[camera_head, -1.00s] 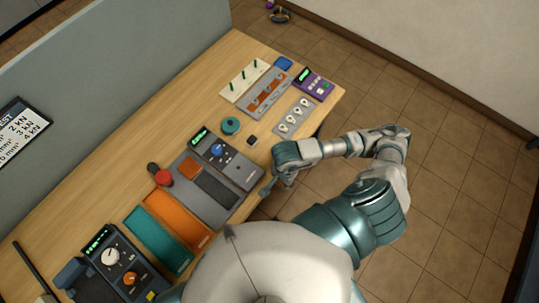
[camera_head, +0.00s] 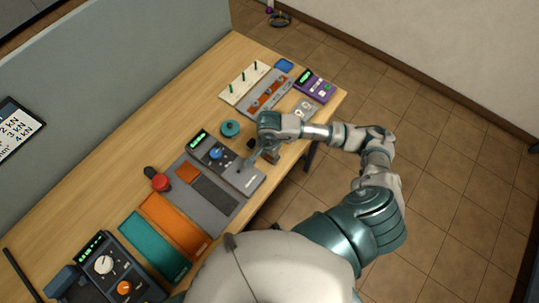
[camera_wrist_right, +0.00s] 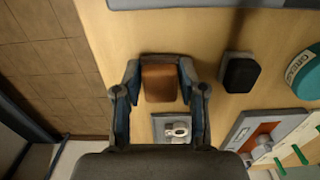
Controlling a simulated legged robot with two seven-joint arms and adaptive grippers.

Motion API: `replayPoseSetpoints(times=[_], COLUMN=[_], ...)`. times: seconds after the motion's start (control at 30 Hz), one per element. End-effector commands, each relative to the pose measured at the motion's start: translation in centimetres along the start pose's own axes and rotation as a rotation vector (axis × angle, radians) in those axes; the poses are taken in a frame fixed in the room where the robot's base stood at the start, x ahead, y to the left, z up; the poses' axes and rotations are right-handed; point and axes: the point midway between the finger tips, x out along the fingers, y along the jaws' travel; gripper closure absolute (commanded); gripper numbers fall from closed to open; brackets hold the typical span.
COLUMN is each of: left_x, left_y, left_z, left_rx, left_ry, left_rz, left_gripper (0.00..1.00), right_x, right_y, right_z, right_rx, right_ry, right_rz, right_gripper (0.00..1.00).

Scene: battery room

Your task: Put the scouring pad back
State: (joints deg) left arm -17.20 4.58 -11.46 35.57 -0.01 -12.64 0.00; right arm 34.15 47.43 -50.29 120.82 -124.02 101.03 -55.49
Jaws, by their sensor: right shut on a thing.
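My right gripper (camera_head: 262,155) is over the front part of the bench, between the grey device with the blue knob and the ring plate. In the right wrist view its two fingers (camera_wrist_right: 160,78) are shut on a small reddish-brown block (camera_wrist_right: 160,82), which seems to be the scouring pad. The fingers press it from both sides. In the head view the pad (camera_head: 271,156) is partly hidden by the gripper. Its height above the wood is hard to tell. My left gripper is not in view.
A black block (camera_wrist_right: 240,72) and a green tin (camera_wrist_right: 304,72) stand beside the gripper. The ring plate (camera_head: 305,109) is partly covered by my arm. The grey device (camera_head: 240,176) and a grey tray (camera_head: 226,211) lie on the other side. Bare wood surrounds the pad.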

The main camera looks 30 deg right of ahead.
Motion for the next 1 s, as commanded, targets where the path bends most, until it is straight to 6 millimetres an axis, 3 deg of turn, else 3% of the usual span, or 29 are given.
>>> replayPoseSetpoints(times=[0.27,0.3,0.4,0.77,1.0], left_x=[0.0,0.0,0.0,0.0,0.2], left_y=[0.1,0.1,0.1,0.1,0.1], left_z=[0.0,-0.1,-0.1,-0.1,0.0], left_rx=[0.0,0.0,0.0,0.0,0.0], left_ry=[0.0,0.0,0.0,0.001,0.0], left_rz=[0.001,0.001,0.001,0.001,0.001], left_gripper=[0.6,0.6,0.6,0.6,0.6], right_x=[0.6,0.6,0.6,0.1,-4.3], right_y=[0.0,0.0,0.0,-0.1,-0.1], right_z=[0.0,0.0,0.0,0.0,-0.1], right_rx=[-0.001,-0.001,-0.001,0.0,-0.002], right_ry=[0.0,0.0,0.0,0.001,0.004], right_rz=[-0.001,-0.001,-0.001,-0.003,-0.008], right_gripper=[0.92,0.54,0.34,0.34,0.34])
